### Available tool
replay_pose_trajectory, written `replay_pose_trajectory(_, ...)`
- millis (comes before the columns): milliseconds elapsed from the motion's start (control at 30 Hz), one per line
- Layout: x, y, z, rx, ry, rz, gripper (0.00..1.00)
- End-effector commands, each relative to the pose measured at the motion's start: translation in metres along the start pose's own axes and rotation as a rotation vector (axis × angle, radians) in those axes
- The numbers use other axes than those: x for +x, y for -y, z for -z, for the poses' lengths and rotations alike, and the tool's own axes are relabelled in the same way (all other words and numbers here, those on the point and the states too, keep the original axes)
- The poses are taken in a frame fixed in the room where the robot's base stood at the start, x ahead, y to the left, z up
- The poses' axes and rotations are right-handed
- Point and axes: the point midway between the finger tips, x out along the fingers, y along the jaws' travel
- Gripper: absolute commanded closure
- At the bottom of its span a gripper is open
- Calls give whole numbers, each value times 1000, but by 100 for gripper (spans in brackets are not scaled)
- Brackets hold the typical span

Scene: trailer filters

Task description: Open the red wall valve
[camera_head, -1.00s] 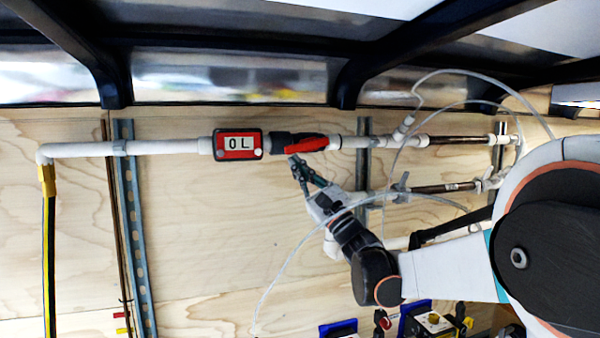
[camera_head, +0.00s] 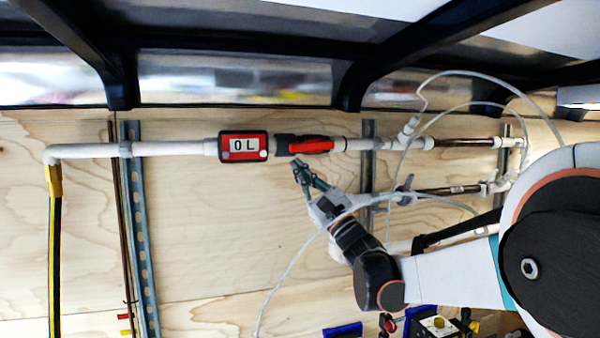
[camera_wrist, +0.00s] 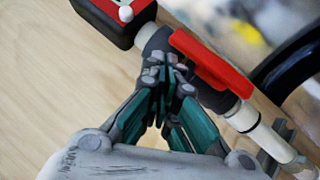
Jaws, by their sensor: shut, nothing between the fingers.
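The red wall valve handle (camera_head: 310,146) sits on the horizontal white pipe, right of the flow meter, and lies roughly along the pipe. In the wrist view the red handle (camera_wrist: 210,62) crosses the dark valve body at upper right. My gripper (camera_head: 298,166) is just below the handle in the head view, its fingers pointing up toward the valve. In the wrist view its fingertips (camera_wrist: 165,66) are together with nothing between them, close in front of the dark valve body. Whether they touch it cannot be told.
A red flow meter (camera_head: 243,146) reading "0 L" is left of the valve. Clear hoses (camera_head: 290,265) loop around my arm. A lower pipe (camera_head: 445,190) and metal wall rails (camera_head: 368,180) are at right. Bare plywood (camera_head: 220,220) lies left of my gripper.

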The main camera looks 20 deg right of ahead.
Motion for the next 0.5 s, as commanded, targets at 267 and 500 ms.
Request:
replay_pose_trajectory(267,-42,-17,20,-1,0,-1,100)
replay_pose_trajectory(500,-88,-31,17,1,0,0,100)
